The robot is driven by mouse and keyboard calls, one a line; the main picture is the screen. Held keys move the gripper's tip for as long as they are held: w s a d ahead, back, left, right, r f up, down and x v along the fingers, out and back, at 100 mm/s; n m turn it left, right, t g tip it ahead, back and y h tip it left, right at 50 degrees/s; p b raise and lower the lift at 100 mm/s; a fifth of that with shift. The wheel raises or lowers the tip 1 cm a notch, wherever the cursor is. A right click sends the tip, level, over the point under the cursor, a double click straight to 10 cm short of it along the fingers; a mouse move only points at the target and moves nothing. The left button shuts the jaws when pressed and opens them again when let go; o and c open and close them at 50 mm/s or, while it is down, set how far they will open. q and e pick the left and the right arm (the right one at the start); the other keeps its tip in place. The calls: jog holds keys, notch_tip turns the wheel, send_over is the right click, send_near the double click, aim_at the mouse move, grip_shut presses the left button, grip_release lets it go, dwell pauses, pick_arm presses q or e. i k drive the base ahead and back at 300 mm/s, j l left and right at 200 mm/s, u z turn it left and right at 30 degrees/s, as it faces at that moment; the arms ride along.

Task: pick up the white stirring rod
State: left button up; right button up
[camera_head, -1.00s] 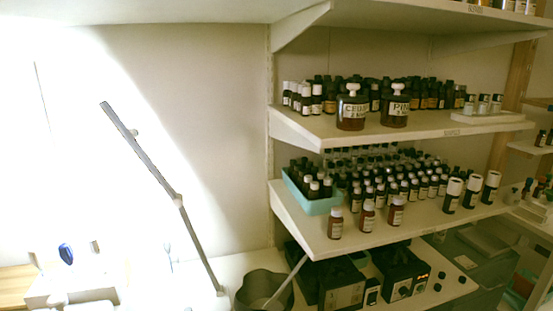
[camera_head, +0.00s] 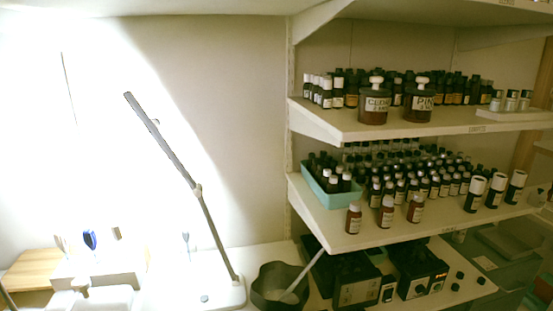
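A pale, thin rod (camera_head: 309,269), which looks like the white stirring rod, leans to the upper right in a dark grey pot (camera_head: 262,292). The pot stands on the white counter at the bottom middle. The rod's upper end sticks out past the rim, in front of a black device. Its lower part shows inside the pot. Neither of my grippers can be made out in the head view.
A desk lamp (camera_head: 196,188) stands left of the pot. Black devices (camera_head: 355,278) are right of it, under shelves of brown bottles (camera_head: 388,211). A wooden board (camera_head: 30,268) and a white holder with brush-like items (camera_head: 98,270) are at the lower left.

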aim_at(116, 229)
jog(key=u, duration=0.9)
